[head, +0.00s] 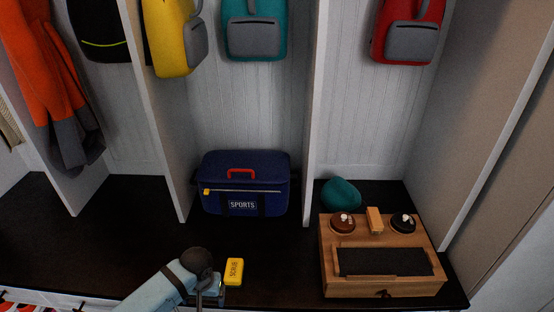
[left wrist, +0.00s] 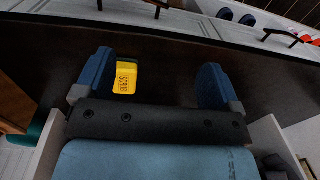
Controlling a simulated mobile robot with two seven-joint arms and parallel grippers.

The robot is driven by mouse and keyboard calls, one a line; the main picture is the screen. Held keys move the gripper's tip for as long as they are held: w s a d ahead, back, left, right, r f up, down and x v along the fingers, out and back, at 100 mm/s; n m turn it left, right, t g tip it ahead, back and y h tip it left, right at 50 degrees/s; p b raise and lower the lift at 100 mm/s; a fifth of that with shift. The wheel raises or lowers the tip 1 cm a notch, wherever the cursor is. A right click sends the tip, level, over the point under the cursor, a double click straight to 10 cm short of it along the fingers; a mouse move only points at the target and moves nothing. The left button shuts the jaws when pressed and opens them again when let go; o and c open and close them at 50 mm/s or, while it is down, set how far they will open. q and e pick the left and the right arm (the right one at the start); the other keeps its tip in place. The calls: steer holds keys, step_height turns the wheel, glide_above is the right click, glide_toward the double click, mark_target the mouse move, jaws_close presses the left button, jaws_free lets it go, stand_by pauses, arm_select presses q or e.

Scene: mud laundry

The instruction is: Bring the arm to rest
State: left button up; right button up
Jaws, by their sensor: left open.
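My left arm comes in from the bottom left of the head view, and its gripper (head: 213,290) is over the front part of the dark bench top. In the left wrist view the left gripper (left wrist: 155,72) is open, its two blue fingers wide apart with nothing held. A yellow block marked SCRUB (head: 234,271) lies on the bench just right of the gripper in the head view. It also shows in the left wrist view (left wrist: 125,77), near one finger; whether they touch is unclear. My right gripper is not in view.
A blue SPORTS bag (head: 243,185) stands behind on the dark bench (head: 120,235). A wooden box (head: 380,287) with brushes and a teal item (head: 341,193) are at right. Backpacks and an orange coat (head: 45,80) hang above. The bench's left part is clear.

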arm_select(q)
steer(key=a+f+y, duration=0.2)
steer(key=a, duration=1.3)
steer(key=s+d+f+m+t+h, duration=0.25)
steer(key=s+d+m+t, duration=0.2)
steer(key=s, duration=0.45)
steer(key=s+r+m+t+h, duration=0.3)
steer(key=s+r+t+h, duration=0.15)
steer(key=s+r, duration=0.35)
steer(key=w+d+r+n+t, duration=0.25)
steer(key=d+n, duration=0.25)
steer(key=d, duration=0.7)
step_height(320, 180, up, 16)
steer(key=s+a+y+p, duration=0.1)
steer(key=s+p, duration=0.1)
steer(key=p, duration=2)
steer(key=shift+a+g+p, duration=0.3)
steer(key=shift+a+g, duration=0.05)
steer(key=shift+a, duration=0.05)
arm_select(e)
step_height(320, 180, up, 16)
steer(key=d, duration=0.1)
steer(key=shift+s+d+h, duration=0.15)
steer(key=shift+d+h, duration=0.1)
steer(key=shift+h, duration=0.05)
